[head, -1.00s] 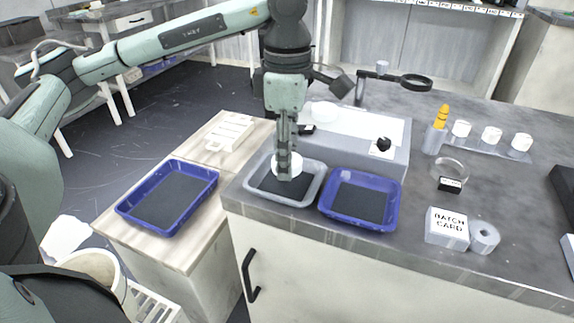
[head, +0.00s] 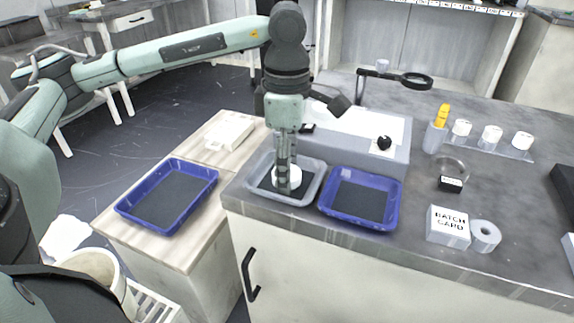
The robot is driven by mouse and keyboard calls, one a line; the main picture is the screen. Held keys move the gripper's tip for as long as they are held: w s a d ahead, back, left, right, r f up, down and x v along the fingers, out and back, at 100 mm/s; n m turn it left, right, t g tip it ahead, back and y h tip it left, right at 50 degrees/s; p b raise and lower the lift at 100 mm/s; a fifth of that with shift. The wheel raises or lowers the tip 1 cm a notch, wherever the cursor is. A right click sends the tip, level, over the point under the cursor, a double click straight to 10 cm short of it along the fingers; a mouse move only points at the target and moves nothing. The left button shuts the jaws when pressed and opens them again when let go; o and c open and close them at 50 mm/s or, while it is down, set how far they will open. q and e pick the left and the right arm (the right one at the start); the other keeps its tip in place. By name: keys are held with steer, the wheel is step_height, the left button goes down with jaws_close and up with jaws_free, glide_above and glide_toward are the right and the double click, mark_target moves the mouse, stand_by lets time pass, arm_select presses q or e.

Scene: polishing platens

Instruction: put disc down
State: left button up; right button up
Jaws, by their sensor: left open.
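A white disc (head: 291,178) is low in the grey tray (head: 254,189) at the left end of the grey counter, over the tray's dark liner. It appears to rest on the liner, though the fingers partly cover it. My left gripper (head: 283,186) points straight down into the tray, its fingers open at the disc. I cannot tell whether a finger still touches the disc. My right gripper is not in view.
A blue tray (head: 327,210) stands close on the right of the grey tray. Another blue tray (head: 126,207) lies on the wooden side top. A grey machine (head: 395,158) stands behind, with a magnifier (head: 416,81). A batch card block (head: 447,227) is at right.

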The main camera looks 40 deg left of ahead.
arm_select(q)
steer(key=shift+r, duration=0.1)
step_height(320, 180, up, 12)
steer(key=p, duration=0.1)
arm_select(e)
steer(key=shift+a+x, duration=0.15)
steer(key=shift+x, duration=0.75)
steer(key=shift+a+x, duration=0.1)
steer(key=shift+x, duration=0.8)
